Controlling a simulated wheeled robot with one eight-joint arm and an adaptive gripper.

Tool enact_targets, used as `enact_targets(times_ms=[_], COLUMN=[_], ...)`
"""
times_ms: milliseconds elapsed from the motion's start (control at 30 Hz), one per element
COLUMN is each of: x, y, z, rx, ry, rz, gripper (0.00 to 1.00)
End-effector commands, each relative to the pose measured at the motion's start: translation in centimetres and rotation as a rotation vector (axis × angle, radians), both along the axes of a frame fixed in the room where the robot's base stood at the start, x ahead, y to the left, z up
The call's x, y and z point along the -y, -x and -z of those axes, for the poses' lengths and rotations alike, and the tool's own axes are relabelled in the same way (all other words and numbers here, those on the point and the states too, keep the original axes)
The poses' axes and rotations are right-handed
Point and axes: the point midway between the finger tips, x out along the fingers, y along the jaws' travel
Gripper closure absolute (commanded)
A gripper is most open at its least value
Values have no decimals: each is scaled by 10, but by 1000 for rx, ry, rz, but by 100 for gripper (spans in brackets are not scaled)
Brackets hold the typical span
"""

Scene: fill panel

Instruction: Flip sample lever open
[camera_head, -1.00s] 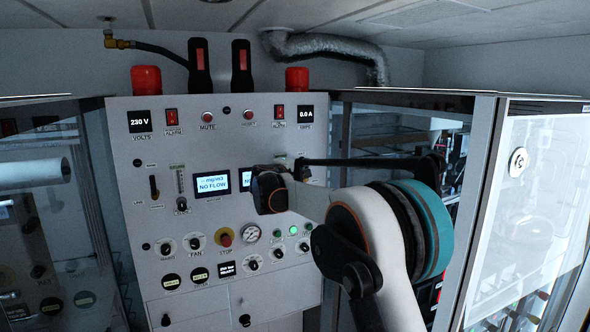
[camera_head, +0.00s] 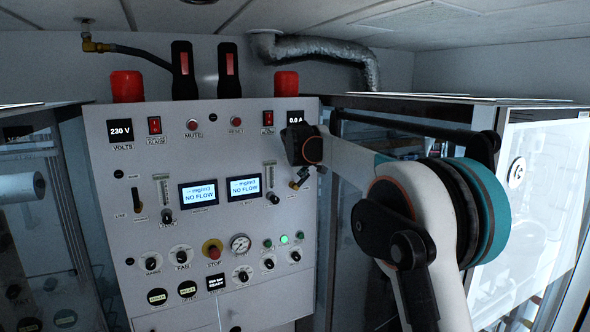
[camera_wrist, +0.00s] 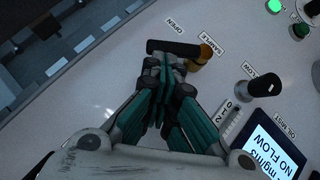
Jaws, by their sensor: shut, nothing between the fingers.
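The sample lever (camera_wrist: 172,48) is a black handle on a brass hub (camera_wrist: 205,53) in the wrist view. The handle extends left from the hub, beside the OPEN label (camera_wrist: 175,25); the SAMPLE label (camera_wrist: 214,32) is by the hub. My gripper's fingers are not clearly visible in the head view.
The white panel (camera_head: 130,220) carries a black FLOW knob (camera_wrist: 262,80), a tube gauge (camera_wrist: 232,122) and a NO FLOW display (camera_wrist: 272,150) close to my gripper. A glass-sided cabinet (camera_head: 540,180) stands at the right, near my arm. Panel surface left of the lever is bare.

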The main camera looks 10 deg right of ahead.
Motion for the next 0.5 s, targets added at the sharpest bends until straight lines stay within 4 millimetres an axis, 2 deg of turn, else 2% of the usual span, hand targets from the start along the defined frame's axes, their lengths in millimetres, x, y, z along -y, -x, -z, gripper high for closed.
enact_targets(times_ms=[100, 400, 500], x=[10, 25, 27], y=[-2, -7, -7], z=[0, 9, 12], rx=[-30, -98, -99], ry=[-108, -364, -367], rz=[4, 2, 0], gripper=[100, 100, 100])
